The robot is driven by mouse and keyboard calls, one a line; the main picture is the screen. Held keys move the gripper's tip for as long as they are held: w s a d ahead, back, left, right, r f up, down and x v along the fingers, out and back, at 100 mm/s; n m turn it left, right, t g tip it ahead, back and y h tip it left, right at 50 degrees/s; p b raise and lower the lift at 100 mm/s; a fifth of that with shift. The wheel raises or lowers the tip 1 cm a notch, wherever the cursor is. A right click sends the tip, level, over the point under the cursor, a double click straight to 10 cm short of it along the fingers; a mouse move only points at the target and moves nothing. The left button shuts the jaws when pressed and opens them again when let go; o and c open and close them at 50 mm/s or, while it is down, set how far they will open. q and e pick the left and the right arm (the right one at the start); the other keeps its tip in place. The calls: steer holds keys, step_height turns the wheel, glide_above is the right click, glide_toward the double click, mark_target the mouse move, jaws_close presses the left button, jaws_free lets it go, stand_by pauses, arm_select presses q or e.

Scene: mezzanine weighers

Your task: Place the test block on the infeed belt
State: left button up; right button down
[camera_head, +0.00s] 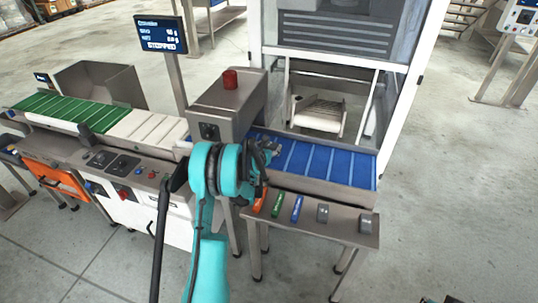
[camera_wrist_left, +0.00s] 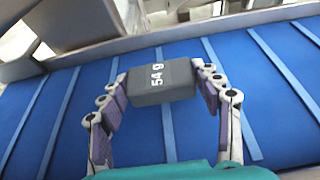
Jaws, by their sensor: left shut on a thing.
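My left gripper (camera_head: 270,152) is over the blue belt (camera_head: 318,163) in the head view, just right of the grey metal housing. In the left wrist view its fingers (camera_wrist_left: 163,84) are shut on a dark grey test block (camera_wrist_left: 165,93) marked "54 g". In the head view the block is mostly hidden by the gripper. Small dark parts at the bottom right edge may belong to my right gripper; its jaws do not show.
A side table (camera_head: 308,222) in front of the blue belt holds orange, green, blue and grey pieces. A metal housing with a red top (camera_head: 229,90) stands left of the gripper. A white-framed cabinet rises behind the belt. The display (camera_head: 160,34) reads "STOPPED".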

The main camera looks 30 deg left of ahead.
arm_select(q)
step_height(320, 180, down, 3)
steer(key=shift+f+b, duration=0.15)
steer(key=shift+b, duration=0.45)
steer(key=o, duration=1.1)
